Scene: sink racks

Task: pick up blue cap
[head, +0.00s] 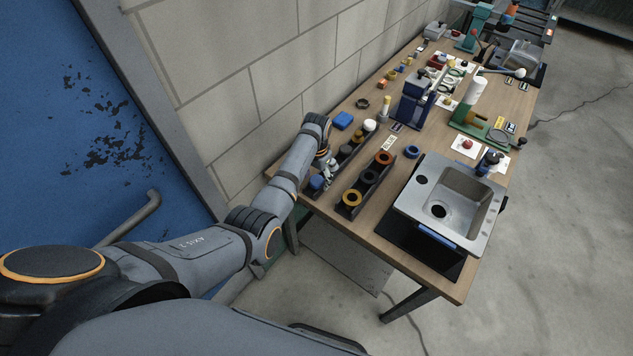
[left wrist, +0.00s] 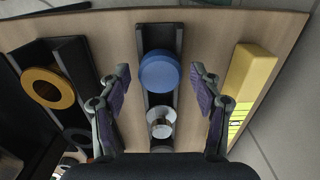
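The blue cap (head: 316,183) sits at the near end of a narrow black rack, close to the table's front-left edge. In the left wrist view the round blue cap (left wrist: 160,72) lies in the black rack (left wrist: 158,38), near the table edge. My left gripper (head: 326,173) is above this rack, by the cap. In the left wrist view its fingers (left wrist: 160,80) are spread, one on each side of the cap, with nothing held. Whether the fingertips are at cap height is hard to tell. My right gripper is not in view.
A silver cap (left wrist: 160,122) stands in the same rack. A second rack with an orange ring (head: 352,198) is alongside. A yellow block (left wrist: 250,75) lies on the other side. The sink (head: 455,200) and a blue block (head: 342,120) are on the table.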

